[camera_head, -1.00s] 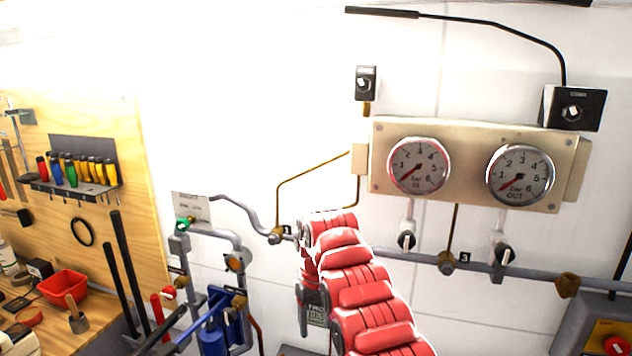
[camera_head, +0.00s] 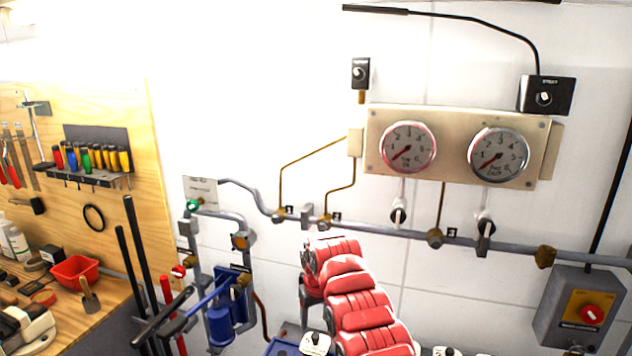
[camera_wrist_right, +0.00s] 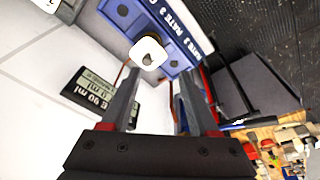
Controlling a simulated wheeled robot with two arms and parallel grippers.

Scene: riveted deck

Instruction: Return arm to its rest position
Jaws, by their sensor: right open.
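My right arm comes in from the bottom of the head view, its red ribbed links (camera_head: 360,300) reaching up in front of the white wall. The dark right gripper (camera_head: 312,288) is at its far end, mostly hidden behind the red links. In the right wrist view the two grey fingers of my right gripper (camera_wrist_right: 160,92) stand apart with nothing held. Beyond them is a white knob (camera_wrist_right: 148,53) on a blue lettered panel (camera_wrist_right: 190,45), apart from the fingers as far as I can tell. My left arm is not in view.
Grey pipe (camera_head: 400,232) with valves runs along the wall behind the arm, below two gauges (camera_head: 455,150). A blue pump (camera_head: 222,322) stands to the left. A wooden tool board (camera_head: 125,95) and a red bin (camera_head: 75,270) are further left. A control box (camera_head: 580,310) is at right.

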